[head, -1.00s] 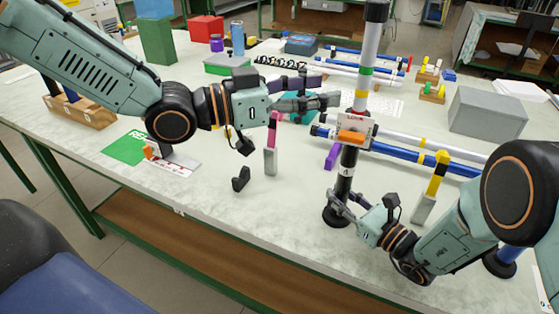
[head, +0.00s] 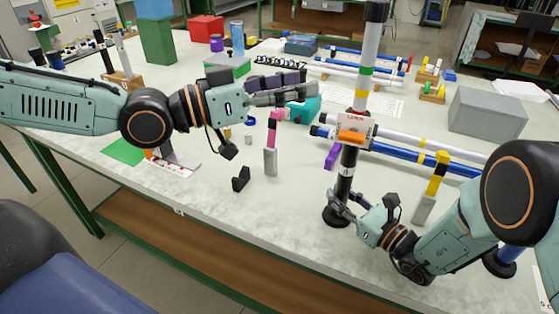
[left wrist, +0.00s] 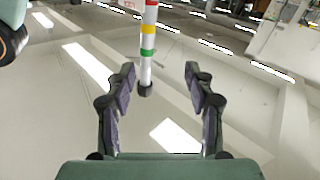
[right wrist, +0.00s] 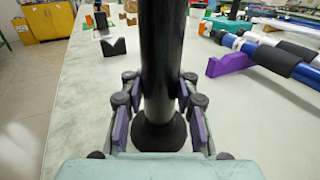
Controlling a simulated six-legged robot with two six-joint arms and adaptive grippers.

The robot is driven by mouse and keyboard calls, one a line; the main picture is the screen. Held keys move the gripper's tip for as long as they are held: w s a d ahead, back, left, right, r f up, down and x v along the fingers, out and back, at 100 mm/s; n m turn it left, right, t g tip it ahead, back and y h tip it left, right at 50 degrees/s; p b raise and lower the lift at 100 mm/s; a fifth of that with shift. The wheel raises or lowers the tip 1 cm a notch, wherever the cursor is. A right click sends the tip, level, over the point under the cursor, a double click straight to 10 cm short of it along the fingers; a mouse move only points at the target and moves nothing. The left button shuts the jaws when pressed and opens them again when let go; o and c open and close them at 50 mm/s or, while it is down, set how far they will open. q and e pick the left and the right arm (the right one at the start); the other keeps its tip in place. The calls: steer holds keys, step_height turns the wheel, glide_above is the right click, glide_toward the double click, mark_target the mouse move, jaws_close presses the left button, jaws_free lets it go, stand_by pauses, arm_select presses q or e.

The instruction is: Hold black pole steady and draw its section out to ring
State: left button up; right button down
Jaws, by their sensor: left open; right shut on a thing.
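The black pole (head: 346,165) stands upright on a round black foot (head: 336,216). A silver section (head: 369,45) with a black top and green, yellow and red rings rises from its white collar, which has an orange lever (head: 352,136). My right gripper (head: 341,201) is shut around the pole just above the foot; the right wrist view shows the pole (right wrist: 160,60) between its fingers. My left gripper (head: 312,88) is open and empty, left of the section and apart from it. The left wrist view shows the section (left wrist: 147,45) beyond its spread fingers.
Silver and blue poles (head: 410,155) lie behind and right of the upright pole. A pink-topped grey post (head: 271,155) and a black V-block (head: 241,179) stand to the left. A yellow-topped post (head: 431,190) and grey box (head: 487,112) stand right. The front table is clear.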

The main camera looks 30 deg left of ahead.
arm_select(q)
step_height(320, 180, down, 16)
steer(key=a+n+g+y, duration=0.2)
steer(key=n+y, duration=0.4)
steer(key=n, duration=0.2)
steer(key=shift+f+y, duration=0.15)
steer(key=shift+y, duration=0.25)
arm_select(e)
steer(key=c, duration=0.9)
jaws_free()
steer(key=shift+d, duration=0.1)
